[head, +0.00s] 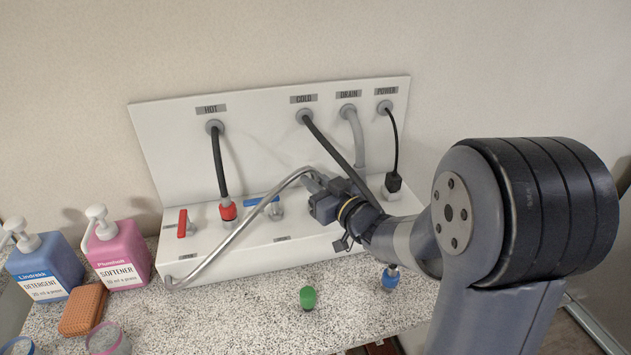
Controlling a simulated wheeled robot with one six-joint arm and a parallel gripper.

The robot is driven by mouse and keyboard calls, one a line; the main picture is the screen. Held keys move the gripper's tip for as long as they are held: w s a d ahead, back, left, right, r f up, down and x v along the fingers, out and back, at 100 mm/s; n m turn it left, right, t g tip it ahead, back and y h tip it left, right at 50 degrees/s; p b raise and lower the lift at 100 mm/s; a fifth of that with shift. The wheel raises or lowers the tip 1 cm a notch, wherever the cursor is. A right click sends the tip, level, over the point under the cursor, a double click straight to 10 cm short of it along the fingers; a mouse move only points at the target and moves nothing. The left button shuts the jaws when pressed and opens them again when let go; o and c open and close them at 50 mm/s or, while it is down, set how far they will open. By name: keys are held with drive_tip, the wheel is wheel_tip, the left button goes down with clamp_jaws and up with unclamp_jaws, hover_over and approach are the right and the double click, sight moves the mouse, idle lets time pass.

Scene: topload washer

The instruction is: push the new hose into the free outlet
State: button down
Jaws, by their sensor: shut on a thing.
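The silvery grey hose (237,236) rises from the front left of the white panel's ledge and arches to my gripper (318,190). My gripper is shut on its upper end, above the ledge and right of the blue lever (260,202). A grey tap fitting (275,212) stands by the blue lever. The hose end appears apart from it, but the gripper hides the tip. The black hose (332,142) from the COLD port (305,116) runs down behind my gripper; its lower end is hidden. I cannot tell which outlet is free.
A black hose (219,165) runs from HOT to a red collar (228,210), near a red lever (183,223). The drain hose (358,135) and power plug (393,182) are right. Detergent (45,266), softener (117,250), a sponge (83,308), a green cap (307,298) and a blue-topped piece (390,277) occupy the counter.

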drive_tip(key=shift+f+b, duration=0.3)
drive_tip(key=shift+f, duration=0.15)
drive_tip(key=c, duration=1.3)
unclamp_jaws()
drive_tip(key=v, duration=1.1)
drive_tip(key=shift+a, duration=0.1)
drive_tip(key=shift+w, duration=0.15)
